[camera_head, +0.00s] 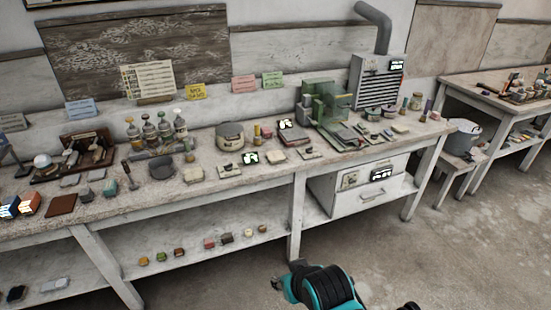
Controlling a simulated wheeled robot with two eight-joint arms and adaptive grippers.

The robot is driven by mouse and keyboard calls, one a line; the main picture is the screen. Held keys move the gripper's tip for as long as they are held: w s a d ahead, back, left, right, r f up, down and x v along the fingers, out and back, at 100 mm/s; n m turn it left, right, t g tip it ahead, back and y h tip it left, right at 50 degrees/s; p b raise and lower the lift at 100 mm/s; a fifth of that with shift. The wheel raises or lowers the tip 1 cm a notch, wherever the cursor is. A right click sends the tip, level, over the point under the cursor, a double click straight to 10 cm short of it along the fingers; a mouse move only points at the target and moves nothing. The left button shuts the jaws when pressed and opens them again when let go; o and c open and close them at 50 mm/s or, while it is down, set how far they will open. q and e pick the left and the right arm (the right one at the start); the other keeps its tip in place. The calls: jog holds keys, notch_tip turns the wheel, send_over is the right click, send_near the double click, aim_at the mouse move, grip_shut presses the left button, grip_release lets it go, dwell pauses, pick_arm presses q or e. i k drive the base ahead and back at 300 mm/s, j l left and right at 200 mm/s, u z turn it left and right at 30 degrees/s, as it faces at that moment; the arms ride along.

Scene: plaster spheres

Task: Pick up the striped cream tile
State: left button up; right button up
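I cannot single out a striped cream tile with certainty; the pieces on the bench are too small to show stripes. Several small cream or pale blocks lie along the bench front, among them one pale block (229,171), another to its left (194,174) and a flat pale piece farther right (309,153). Another cream piece (400,129) lies near the bench's right end. A teal and black part of my own arm shows at the bottom centre, in front of the bench and apart from it. No gripper fingers show.
The long bench (110,207) is crowded with a grey bowl (162,168), a lidded pot (230,137), a green machine (325,102) and a grey vented unit (377,80). Small blocks sit on its lower shelf (190,262). A bucket (462,137) stands right. The floor (460,240) in front is clear.

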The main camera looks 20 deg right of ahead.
aim_at(277, 156)
jog(key=i+l, duration=0.75)
